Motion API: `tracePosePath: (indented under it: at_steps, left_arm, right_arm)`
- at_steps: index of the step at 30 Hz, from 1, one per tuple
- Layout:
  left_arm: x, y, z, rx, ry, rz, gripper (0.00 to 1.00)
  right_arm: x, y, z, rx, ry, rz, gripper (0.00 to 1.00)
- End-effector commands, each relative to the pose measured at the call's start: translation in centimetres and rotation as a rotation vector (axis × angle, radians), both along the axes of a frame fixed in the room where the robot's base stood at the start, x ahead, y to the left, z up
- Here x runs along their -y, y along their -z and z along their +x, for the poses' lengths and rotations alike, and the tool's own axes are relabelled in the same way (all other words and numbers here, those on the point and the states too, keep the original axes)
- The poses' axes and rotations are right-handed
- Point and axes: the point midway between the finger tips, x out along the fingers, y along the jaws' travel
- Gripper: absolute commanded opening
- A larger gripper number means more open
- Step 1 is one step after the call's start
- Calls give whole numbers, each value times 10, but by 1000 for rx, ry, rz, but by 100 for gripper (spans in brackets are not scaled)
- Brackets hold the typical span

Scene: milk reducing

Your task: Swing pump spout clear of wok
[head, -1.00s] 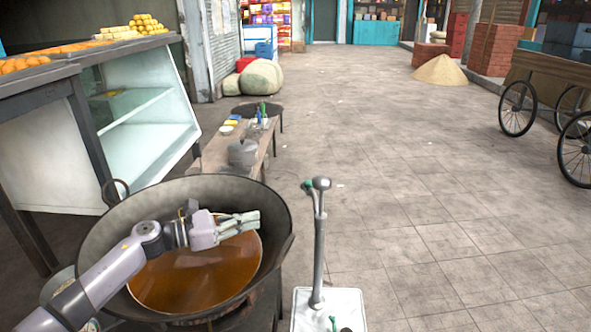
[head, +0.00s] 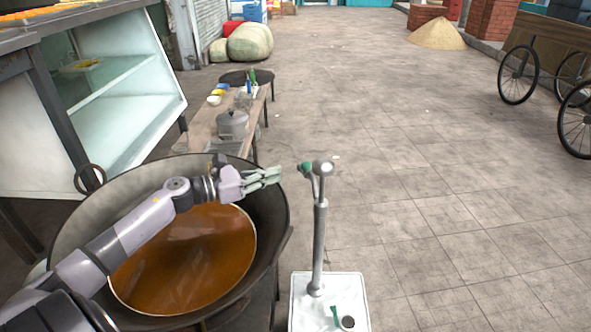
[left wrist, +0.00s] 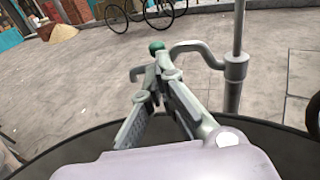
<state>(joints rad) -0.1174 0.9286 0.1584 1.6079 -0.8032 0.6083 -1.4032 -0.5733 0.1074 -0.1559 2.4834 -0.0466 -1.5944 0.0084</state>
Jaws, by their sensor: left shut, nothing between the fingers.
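The pump is a grey upright post (head: 319,240) to the right of the wok (head: 67,215). Its short spout (head: 306,167) has a green part and points left toward the wok's far right rim. The wok holds brown liquid (head: 190,255). My left gripper (head: 278,176) is shut and empty at that rim, just left of the spout. In the left wrist view the fingers (left wrist: 158,75) come together just below the green knob (left wrist: 156,46), with the curved pipe (left wrist: 198,48) to their right. I cannot tell whether they touch. My right gripper is out of view.
The pump stands on a white base (head: 299,300) with a green-handled item on it. A low wooden bench (head: 203,125) with a pot (head: 232,124) stands behind the wok. A glass counter (head: 130,110) is at left.

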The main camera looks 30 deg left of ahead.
Motion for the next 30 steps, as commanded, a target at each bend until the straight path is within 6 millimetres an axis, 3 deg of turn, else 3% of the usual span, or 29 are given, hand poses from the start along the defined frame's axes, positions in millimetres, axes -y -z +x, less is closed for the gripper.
tracePosePath:
  at_steps: [4,13,30]
  left_arm:
    - [11,0,20,4,0,1,0]
    - [27,3,47,2,-1,-1,0]
    - [31,5,53,0,2,1,0]
  right_arm:
    - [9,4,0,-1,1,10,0]
    - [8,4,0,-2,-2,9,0]
    - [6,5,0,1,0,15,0]
